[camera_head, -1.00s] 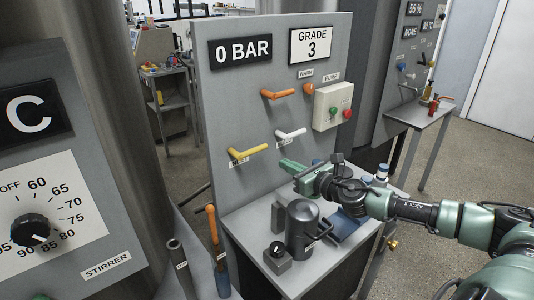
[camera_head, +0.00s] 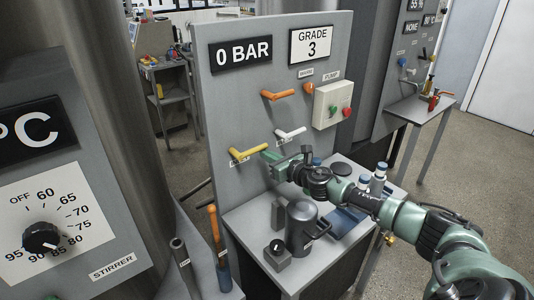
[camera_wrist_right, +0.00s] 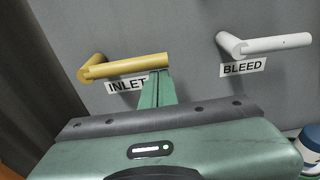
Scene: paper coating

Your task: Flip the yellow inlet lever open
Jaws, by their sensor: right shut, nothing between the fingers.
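The yellow inlet lever (camera_head: 250,152) sticks out from the grey panel and points to the right, above its INLET label. In the right wrist view the yellow lever (camera_wrist_right: 125,66) lies roughly level, its free end just above my fingertips. My right gripper (camera_head: 267,156) is shut and empty, with its green fingertips at the lever's free end. In the wrist view the closed fingers (camera_wrist_right: 158,82) are just below the lever's end, over the edge of the INLET label. I cannot tell whether they touch the lever. My left gripper is not in view.
The white bleed lever (camera_head: 290,133) is just right of my gripper, and an orange lever (camera_head: 279,94) is above. The pump box (camera_head: 333,104) is further right. A dark grey jug (camera_head: 302,228) stands on the shelf below my arm. The display (camera_head: 240,52) reads 0 BAR.

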